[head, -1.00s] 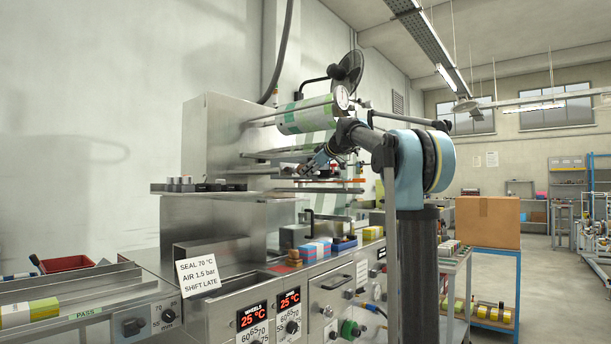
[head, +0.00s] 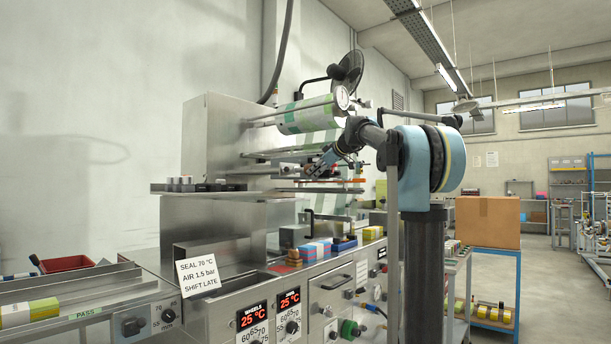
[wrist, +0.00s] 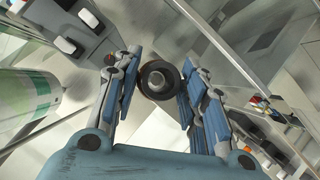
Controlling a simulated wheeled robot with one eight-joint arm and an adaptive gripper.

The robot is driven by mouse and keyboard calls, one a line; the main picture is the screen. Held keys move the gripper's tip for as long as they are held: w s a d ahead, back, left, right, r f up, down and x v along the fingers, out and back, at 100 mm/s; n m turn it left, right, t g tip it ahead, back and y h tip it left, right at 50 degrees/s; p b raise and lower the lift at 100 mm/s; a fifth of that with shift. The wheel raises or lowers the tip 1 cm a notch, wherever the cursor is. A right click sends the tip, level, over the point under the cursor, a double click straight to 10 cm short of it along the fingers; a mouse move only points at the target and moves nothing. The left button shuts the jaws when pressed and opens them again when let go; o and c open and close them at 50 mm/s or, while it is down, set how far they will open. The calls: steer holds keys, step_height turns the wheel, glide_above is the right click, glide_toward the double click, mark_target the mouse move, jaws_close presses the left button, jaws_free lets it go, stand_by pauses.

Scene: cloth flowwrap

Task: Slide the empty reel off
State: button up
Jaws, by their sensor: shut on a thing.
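My gripper (head: 319,168) is at the machine, below the printed film roll (head: 306,117), and is small in the head view. In the wrist view its two fingers (wrist: 160,72) stand on either side of a dark round ring, the empty reel (wrist: 147,87), and are shut on it. A grey round end, seemingly of a shaft, shows in the ring's middle. I cannot tell how far the reel sits along that shaft. In the head view the reel is too small and covered to make out. The green and white roll also fills the left of the wrist view (wrist: 35,105).
A grey machine cabinet (head: 222,135) stands behind and left of the gripper. Metal bars and an orange strip (head: 335,180) run close below it. A black disc (head: 347,72) on an arm is above. Coloured blocks (head: 313,250) lie on the worktop.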

steer(key=shift+s+d, duration=1.2)
steer(key=shift+d, duration=0.3)
